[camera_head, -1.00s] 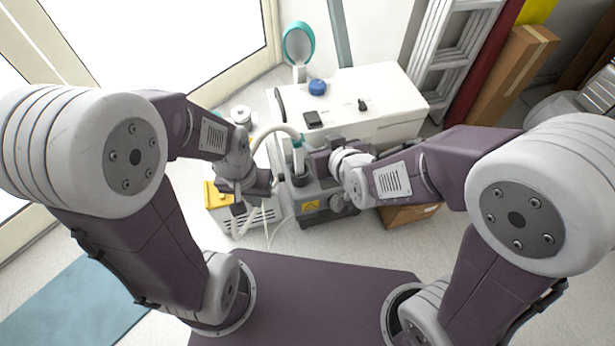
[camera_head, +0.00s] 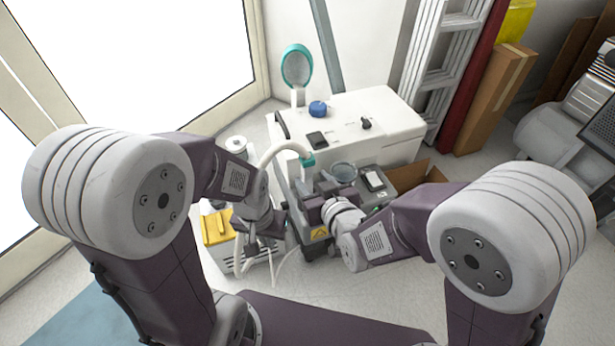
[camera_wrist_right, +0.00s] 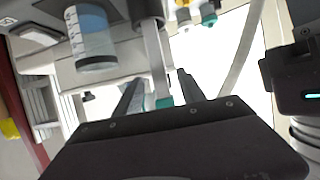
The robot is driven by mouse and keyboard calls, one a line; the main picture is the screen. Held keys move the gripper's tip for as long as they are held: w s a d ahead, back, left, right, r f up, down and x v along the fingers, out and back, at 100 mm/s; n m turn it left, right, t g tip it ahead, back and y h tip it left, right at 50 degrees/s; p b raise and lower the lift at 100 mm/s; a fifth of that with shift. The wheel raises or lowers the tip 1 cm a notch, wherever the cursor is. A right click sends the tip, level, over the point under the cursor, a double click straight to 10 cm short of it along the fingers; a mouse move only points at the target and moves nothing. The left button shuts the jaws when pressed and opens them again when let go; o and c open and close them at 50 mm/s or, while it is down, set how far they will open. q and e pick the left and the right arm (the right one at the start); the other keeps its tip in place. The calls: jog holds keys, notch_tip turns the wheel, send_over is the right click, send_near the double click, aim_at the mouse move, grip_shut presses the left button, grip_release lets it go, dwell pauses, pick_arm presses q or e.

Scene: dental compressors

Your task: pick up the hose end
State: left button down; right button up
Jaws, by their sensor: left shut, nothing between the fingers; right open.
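A pale hose (camera_head: 278,150) arches over to a teal-collared end (camera_head: 308,160), which points down above the grey compressor unit (camera_head: 385,190). My right gripper (camera_head: 309,200) is just below and close to that end. In the right wrist view its open fingers (camera_wrist_right: 160,92) stand either side of a grey stem with a teal tip (camera_wrist_right: 164,102); I cannot tell whether they touch it. My left gripper (camera_head: 280,224) is shut and empty, lower and to the left, partly dark against the unit.
A white cabinet (camera_head: 385,140) with a blue knob (camera_head: 318,108) stands behind the unit. A yellow-topped white box (camera_head: 216,228) is by my left gripper. A ladder (camera_head: 430,65) and cardboard boxes (camera_head: 495,95) stand at the back right. Floor at right front is clear.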

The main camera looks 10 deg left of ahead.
aim_at(308, 177)
jog(key=shift+w+a+r+p, duration=0.15)
jog(key=shift+w+p, duration=0.05)
jog(key=shift+p, duration=0.3)
jog(key=shift+w+a+f+b, duration=0.3)
jog(key=shift+w+f+b, duration=0.15)
jog(key=shift+f+b, duration=0.35)
jog(key=shift+w+a+r, duration=0.1)
jog(key=shift+w+a, duration=0.15)
jog(key=shift+w, duration=0.1)
jog(key=shift+w+a+f+b, duration=0.1)
jog(key=shift+w+f+b, duration=0.1)
jog(key=shift+b, duration=0.25)
jog(key=b+x, duration=0.2)
jog(key=x, duration=0.2)
jog(key=shift+w+f+b, duration=0.1)
jog(key=shift+b, duration=0.25)
jog(key=shift+w+a, duration=0.1)
jog(key=shift+w, duration=0.1)
pick_arm(q)
notch_tip(308, 177, down, 3)
jog(key=shift+r, duration=0.15)
pick_arm(e)
grip_shut()
